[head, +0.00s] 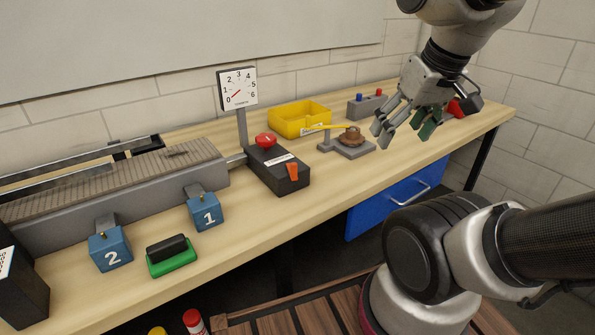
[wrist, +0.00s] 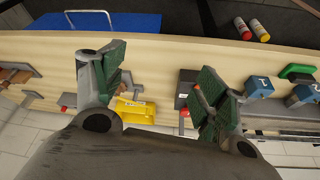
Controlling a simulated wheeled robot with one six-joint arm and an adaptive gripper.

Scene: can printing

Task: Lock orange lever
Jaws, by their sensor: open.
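A small orange lever (head: 292,171) sits on the front end of a black control box (head: 268,176), which has a red button (head: 265,140) at its far end. My gripper (head: 405,128) is open and empty, above the table to the right of both. In the wrist view my gripper (wrist: 162,65) has its green-padded fingers wide apart, and the black box (wrist: 186,85) shows between them beside the right finger. The grey stand is mostly hidden behind the left finger there.
A yellow bin (head: 300,118) and a grey button box (head: 367,105) stand at the back. A gauge (head: 238,88) rises on a post beside the black box. The conveyor (head: 110,200) and numbered blue blocks (head: 205,212) are at left. A blue drawer (head: 385,205) hangs below.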

